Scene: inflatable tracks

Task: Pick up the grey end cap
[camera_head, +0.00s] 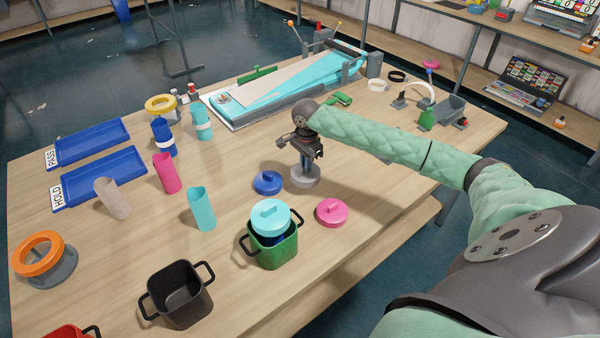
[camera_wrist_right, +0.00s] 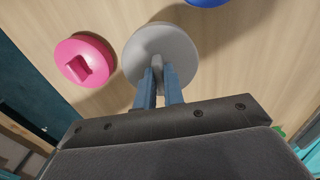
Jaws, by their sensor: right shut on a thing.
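The grey end cap (camera_head: 305,176) is a round grey disc with a raised handle. It lies on or just above the table, right of the blue cap; I cannot tell if it touches the wood. In the right wrist view the grey end cap (camera_wrist_right: 160,50) sits at the fingertips. My right gripper (camera_head: 304,165) points down over it, and its two blue-grey fingers (camera_wrist_right: 158,75) are shut on the cap's handle. My left gripper is not in view.
A blue cap (camera_head: 267,182) and a pink cap (camera_head: 332,212) lie close by. A turquoise cap (camera_head: 269,217) rests in a green bin (camera_head: 272,250). A black bin (camera_head: 178,294) stands at the front. Coloured tubes and blue trays (camera_head: 104,178) are at the left.

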